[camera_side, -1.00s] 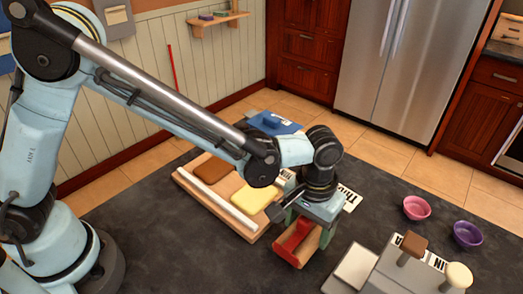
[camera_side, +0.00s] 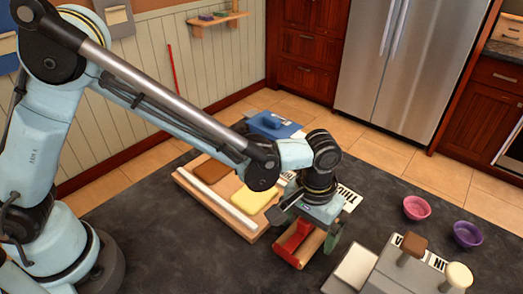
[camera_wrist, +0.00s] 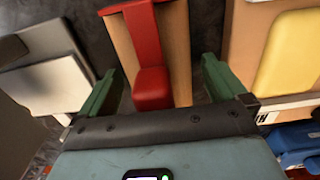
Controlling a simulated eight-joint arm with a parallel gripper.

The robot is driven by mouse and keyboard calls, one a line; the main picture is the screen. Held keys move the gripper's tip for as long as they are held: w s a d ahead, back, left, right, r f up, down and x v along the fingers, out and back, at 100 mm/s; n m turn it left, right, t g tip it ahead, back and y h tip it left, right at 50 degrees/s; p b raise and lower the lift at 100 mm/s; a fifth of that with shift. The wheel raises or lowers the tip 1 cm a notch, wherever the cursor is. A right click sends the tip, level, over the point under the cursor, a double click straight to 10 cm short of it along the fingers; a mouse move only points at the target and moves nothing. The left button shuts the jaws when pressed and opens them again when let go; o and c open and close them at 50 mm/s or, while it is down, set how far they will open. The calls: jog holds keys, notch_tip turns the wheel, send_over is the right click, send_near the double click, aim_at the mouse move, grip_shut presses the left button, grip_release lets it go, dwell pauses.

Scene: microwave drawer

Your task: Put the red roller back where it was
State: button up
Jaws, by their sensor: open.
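The red roller (camera_side: 292,243) shows as a red bar with a blocky end, lying along a light wooden piece (camera_side: 313,245) on the dark table. In the wrist view the red roller (camera_wrist: 150,80) runs up the middle, with wood (camera_wrist: 178,45) on both sides. My gripper (camera_side: 311,227) is right above and around this piece, pointing down. In the wrist view its green fingers (camera_wrist: 160,85) stand open, one on each side, with gaps between them and the wood. Whether the red part and the wood are joined I cannot tell.
A wooden board (camera_side: 222,215) with brown and yellow pads lies to the left. A blue item (camera_side: 272,124) is behind. A grey stand (camera_side: 390,272) with brown and cream knobs is at front right. Pink (camera_side: 416,208) and purple (camera_side: 467,234) bowls stand further right.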

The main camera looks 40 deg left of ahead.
notch_tip(320, 180, up, 12)
jog(key=shift+r, duration=0.1)
jog(key=shift+a+r, duration=0.25)
jog(key=shift+r, duration=0.15)
jog(key=s+a+t, duration=0.3)
jog(key=a, duration=0.9)
jog(key=s+a+t, duration=0.3)
jog(key=a+t, duration=0.1)
jog(key=a, duration=0.9)
jog(key=shift+r, duration=0.3)
